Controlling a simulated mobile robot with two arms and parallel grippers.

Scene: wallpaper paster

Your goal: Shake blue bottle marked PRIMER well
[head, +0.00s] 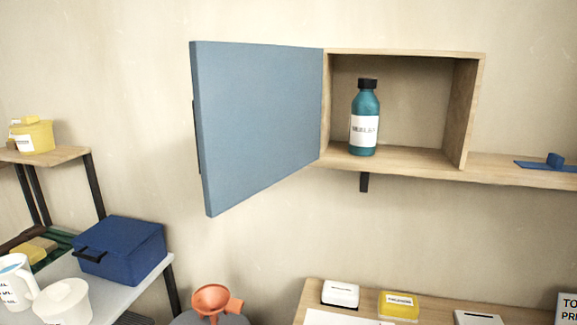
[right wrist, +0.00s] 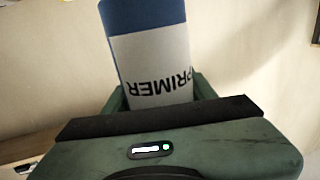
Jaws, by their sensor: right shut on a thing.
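In the right wrist view, the blue bottle (right wrist: 150,55) with a white label reading PRIMER is held by my right gripper (right wrist: 160,98). The lettering appears upside down in that view, and the bottle leans slightly. My right gripper is shut on it, and its far end runs out of the top of the picture. Neither gripper nor this bottle shows in the head view.
A teal bottle (head: 364,130) with a black cap stands in an open wall cabinet (head: 400,55), its blue door (head: 258,125) swung out left. Below are a table with boxes (head: 340,293), an orange funnel (head: 212,300) and a dark blue box (head: 122,250).

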